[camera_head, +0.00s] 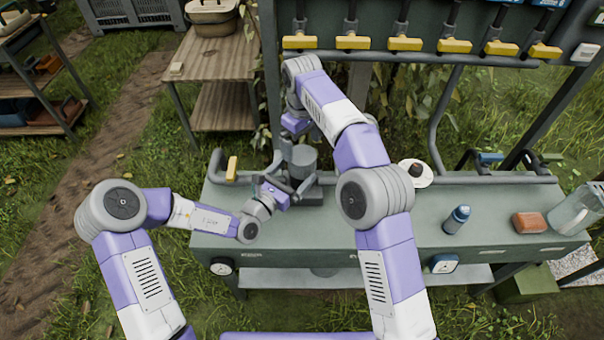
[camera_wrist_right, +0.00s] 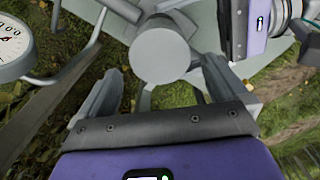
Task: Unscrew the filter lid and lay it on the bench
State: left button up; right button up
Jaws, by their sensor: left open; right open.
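The filter (camera_head: 303,185) stands on the green bench (camera_head: 330,235), left of its middle. Its round grey lid (camera_head: 302,153) sits on top and shows as a plain grey disc in the right wrist view (camera_wrist_right: 161,55). My right gripper (camera_wrist_right: 160,88) is open above it, with its fingers apart on either side of the disc's near edge; I see no grip on it. In the head view my right arm partly hides that gripper. My left gripper (camera_head: 294,189) is low beside the filter, open, its fingers around or beside the filter body; the exact contact cannot be told.
A blue bottle (camera_head: 457,219), a brown block (camera_head: 530,222) and a clear jug (camera_head: 578,210) stand on the bench's right. Yellow-handled valves (camera_head: 404,44) hang above. The bench front between filter and bottle is mostly clear.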

pick_arm(q)
jog(key=shift+x, duration=1.1)
